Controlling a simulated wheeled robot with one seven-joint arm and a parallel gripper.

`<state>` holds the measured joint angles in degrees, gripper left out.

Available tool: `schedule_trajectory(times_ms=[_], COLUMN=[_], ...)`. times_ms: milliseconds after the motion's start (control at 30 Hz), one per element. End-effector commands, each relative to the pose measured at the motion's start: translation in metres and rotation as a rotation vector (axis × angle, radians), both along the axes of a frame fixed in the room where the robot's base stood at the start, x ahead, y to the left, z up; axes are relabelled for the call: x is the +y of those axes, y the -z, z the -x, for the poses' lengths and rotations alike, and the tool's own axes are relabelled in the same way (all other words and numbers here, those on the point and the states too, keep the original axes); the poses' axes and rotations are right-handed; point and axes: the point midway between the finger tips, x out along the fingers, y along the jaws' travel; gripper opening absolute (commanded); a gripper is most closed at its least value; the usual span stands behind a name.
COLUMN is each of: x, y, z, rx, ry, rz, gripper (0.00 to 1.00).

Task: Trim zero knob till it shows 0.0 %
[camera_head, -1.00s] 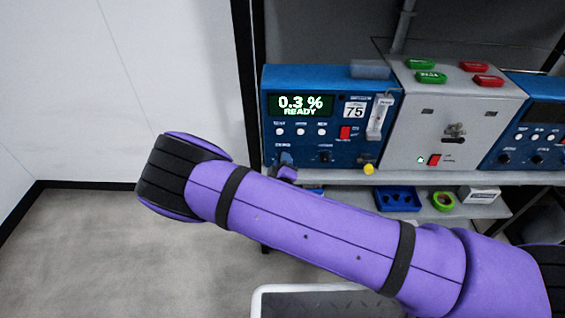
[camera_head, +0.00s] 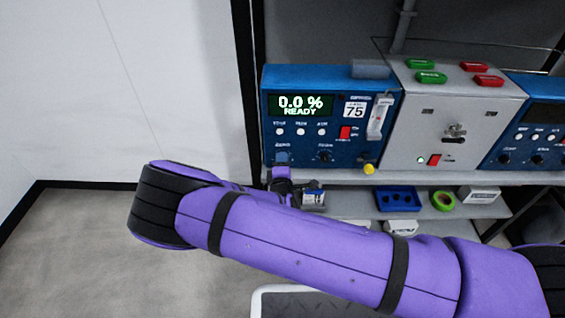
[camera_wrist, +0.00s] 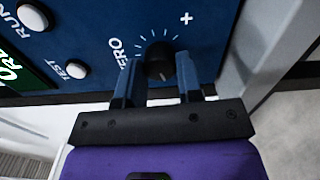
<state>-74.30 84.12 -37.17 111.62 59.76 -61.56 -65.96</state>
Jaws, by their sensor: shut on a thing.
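The blue analyser (camera_head: 338,140) has a lit display (camera_head: 301,105) that reads 0.0 % READY. The black zero knob (camera_wrist: 159,60) is on its lower left front, with a white scale and a plus mark in the wrist view. My gripper (camera_wrist: 157,70) has one finger on each side of the knob and is shut on it. In the head view my gripper (camera_head: 282,159) is at the panel's lower left corner and hides the zero knob there.
A second dark knob (camera_head: 325,156) is right of the zero knob. A grey unit (camera_head: 452,120) with green and red buttons stands to the right. Below are a blue tray (camera_head: 396,201) and a green tape roll (camera_head: 443,201). Floor at left is clear.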

Motion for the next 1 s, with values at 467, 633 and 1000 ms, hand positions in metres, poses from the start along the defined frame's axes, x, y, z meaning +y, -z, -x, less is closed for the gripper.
schedule_trajectory(times_ms=[467, 633, 1000], x=[0.0012, 0.0011, 0.0008], y=[0.0007, 0.0007, 0.0004], z=[0.0005, 0.0005, 0.0038], rx=[0.002, 0.002, 0.002], ry=[-0.002, -0.002, -0.001], rz=[0.022, 0.022, 0.021], gripper=[0.1, 0.56, 0.59])
